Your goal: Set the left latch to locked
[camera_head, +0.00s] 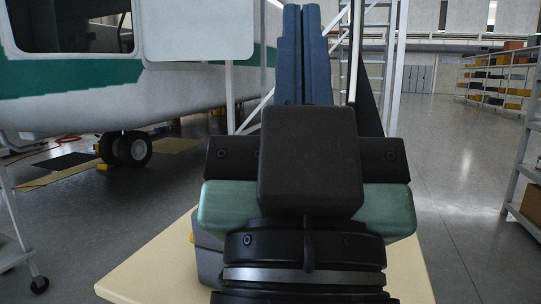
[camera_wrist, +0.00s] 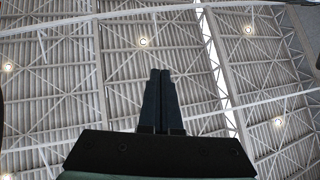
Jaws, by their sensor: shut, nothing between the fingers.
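My gripper (camera_head: 301,12) is in the middle of the head view, its two dark blue fingers together and pointing up and away. In the wrist view my gripper (camera_wrist: 160,75) is also shut, with nothing between the fingers and only the ceiling behind them. A grey-green case (camera_head: 208,264) stands on the table behind my wrist. Only its left edge shows, with a small yellow part (camera_head: 191,237) on that side. My arm hides most of the case. I cannot make out the left latch or its setting in either view.
The beige table top (camera_head: 150,268) shows to the left and right of my arm. A white and green helicopter (camera_head: 90,85) stands at the left. A ladder frame (camera_head: 378,60) rises behind my gripper. Shelves (camera_head: 500,72) line the right. Open floor (camera_head: 450,160) lies between.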

